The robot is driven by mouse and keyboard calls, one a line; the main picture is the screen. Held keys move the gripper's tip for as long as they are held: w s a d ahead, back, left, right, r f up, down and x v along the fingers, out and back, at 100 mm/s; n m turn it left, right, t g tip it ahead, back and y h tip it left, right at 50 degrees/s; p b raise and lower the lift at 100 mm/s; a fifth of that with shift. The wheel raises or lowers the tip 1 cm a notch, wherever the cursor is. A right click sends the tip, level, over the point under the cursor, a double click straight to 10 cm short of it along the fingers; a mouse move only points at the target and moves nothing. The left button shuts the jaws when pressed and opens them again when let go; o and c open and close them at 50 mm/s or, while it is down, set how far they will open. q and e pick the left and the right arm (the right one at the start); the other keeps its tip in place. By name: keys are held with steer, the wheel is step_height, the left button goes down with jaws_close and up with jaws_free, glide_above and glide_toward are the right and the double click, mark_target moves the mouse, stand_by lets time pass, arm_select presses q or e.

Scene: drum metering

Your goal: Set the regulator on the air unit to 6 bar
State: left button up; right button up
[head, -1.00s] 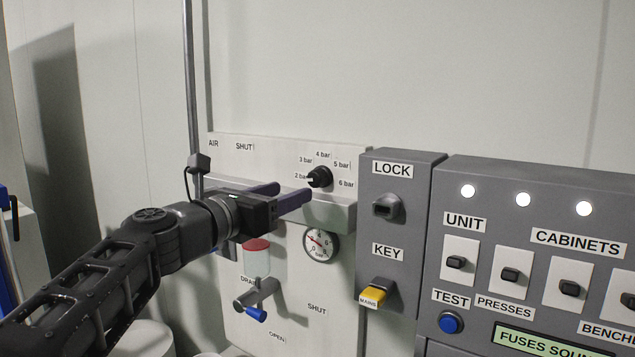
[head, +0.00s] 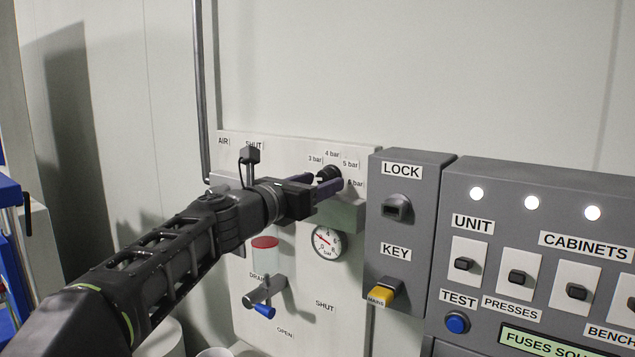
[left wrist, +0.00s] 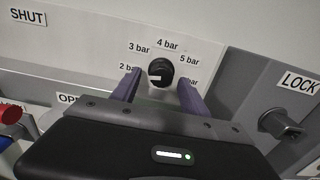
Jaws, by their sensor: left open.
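The regulator is a round black knob (head: 328,173) on the pale air unit panel (head: 345,285), with labels around it. In the left wrist view the knob (left wrist: 160,72) shows a white mark on its left side, towards the 2 bar label. My left gripper (head: 333,184) is open at the knob. In the left wrist view its purple fingers (left wrist: 160,80) stand one on each side of the knob, with gaps showing. A finger partly hides the 6 bar label. The pressure gauge (head: 326,242) sits below; its reading is too small to tell. My right gripper is not in view.
A grey lock and key box (head: 408,225) with a yellow key tag (head: 380,295) stands close to the right. A fuse cabinet (head: 475,185) is further right. Below are a blue-tipped drain valve (head: 264,310) and a red-topped bowl (head: 265,243). The wall above is clear.

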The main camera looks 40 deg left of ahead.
arm_select(q)
jaws_close()
stand_by(0.6)
